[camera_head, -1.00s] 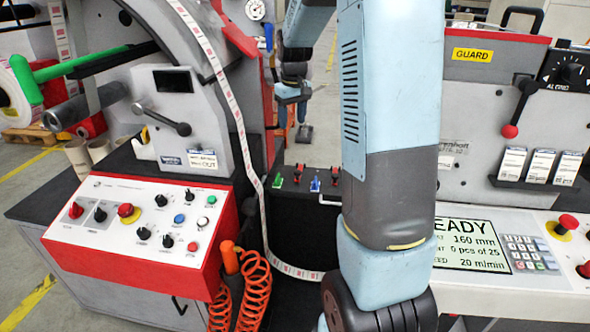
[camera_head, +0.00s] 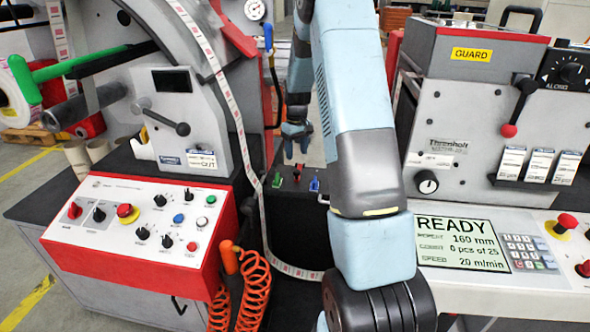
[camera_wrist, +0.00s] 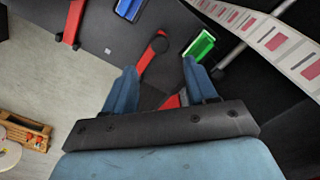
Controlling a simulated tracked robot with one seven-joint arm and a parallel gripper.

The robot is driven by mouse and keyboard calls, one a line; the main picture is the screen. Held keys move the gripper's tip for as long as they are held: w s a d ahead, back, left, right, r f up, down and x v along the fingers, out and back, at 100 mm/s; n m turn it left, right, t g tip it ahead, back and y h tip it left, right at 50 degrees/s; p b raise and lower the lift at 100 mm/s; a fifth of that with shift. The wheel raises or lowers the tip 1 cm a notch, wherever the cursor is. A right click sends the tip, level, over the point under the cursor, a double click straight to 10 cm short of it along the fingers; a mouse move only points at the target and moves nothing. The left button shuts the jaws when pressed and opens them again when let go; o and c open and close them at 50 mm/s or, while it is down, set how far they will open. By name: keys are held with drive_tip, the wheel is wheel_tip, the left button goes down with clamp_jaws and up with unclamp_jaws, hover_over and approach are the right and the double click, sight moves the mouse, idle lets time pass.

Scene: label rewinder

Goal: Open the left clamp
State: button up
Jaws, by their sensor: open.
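My gripper (camera_head: 295,152) is open above the red lever. In the wrist view my gripper (camera_wrist: 160,68) has the red lever (camera_wrist: 150,56) with its round black pivot between and ahead of its fingers. Contact is not visible.
A printed label web (camera_head: 236,125) runs down left of the box. The left control panel (camera_head: 140,220), orange coiled cable (camera_head: 253,285) and right display panel (camera_head: 462,243) flank it.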

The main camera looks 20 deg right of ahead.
sight(296, 171)
wheel_tip(296, 171, down, 8)
idle(0.4)
clamp_jaws()
idle(0.5)
drive_tip(key=shift+a, duration=0.1)
